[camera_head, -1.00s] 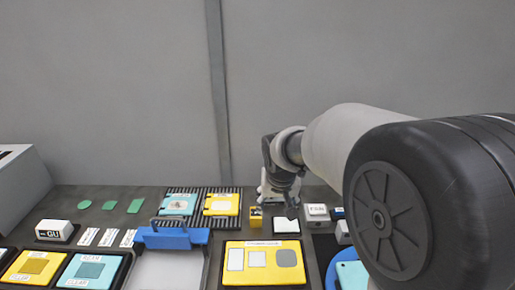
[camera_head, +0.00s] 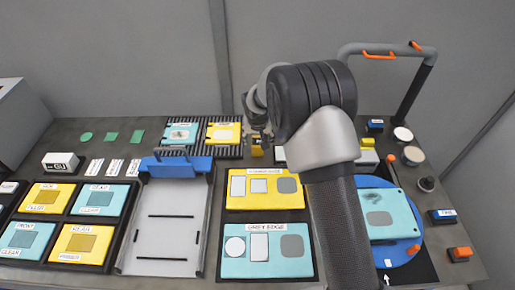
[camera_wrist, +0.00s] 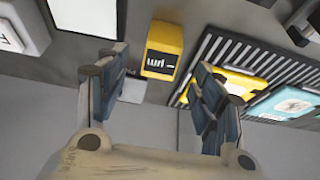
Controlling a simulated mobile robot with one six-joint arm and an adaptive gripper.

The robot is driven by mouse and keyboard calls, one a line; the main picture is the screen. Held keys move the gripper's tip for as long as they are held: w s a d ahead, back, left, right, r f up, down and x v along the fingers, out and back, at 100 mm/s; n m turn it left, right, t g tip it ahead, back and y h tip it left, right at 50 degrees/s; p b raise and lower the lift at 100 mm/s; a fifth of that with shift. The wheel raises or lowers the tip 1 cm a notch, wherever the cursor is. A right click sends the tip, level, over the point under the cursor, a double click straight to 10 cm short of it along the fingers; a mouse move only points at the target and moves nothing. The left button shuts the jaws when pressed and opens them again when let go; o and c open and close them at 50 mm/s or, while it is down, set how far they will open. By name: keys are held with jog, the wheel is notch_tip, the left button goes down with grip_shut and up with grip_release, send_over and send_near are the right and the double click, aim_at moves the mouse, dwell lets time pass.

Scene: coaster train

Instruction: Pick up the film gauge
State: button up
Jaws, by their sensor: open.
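The film gauge (camera_head: 257,151) looks to be the small yellow block in the head view, on the dark bench just right of the slatted rack. In the wrist view this yellow block (camera_wrist: 163,50) shows a black label with white marks reading upside down. My gripper (camera_head: 258,134) is close to it in the head view and partly overlaps it. In the wrist view my gripper (camera_wrist: 158,68) is open and empty, its fingers spread left and right, with the block between and beyond the tips. I cannot tell the remaining distance.
The slatted rack (camera_head: 223,152) with yellow and teal cards stands close on the left. A tray with a blue clamp (camera_head: 177,165) and a yellow panel (camera_head: 264,203) lie nearer. My arm hides part of the bench to the right, where a blue disc (camera_head: 408,247) sits.

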aim_at(258, 142)
jog(key=b+x, duration=0.1)
jog(key=x, duration=0.5)
jog(key=shift+w+f, duration=0.1)
jog(key=shift+f, duration=0.1)
jog(key=shift+r, duration=0.1)
jog(key=c, duration=1.3)
jog(key=shift+o, duration=0.2)
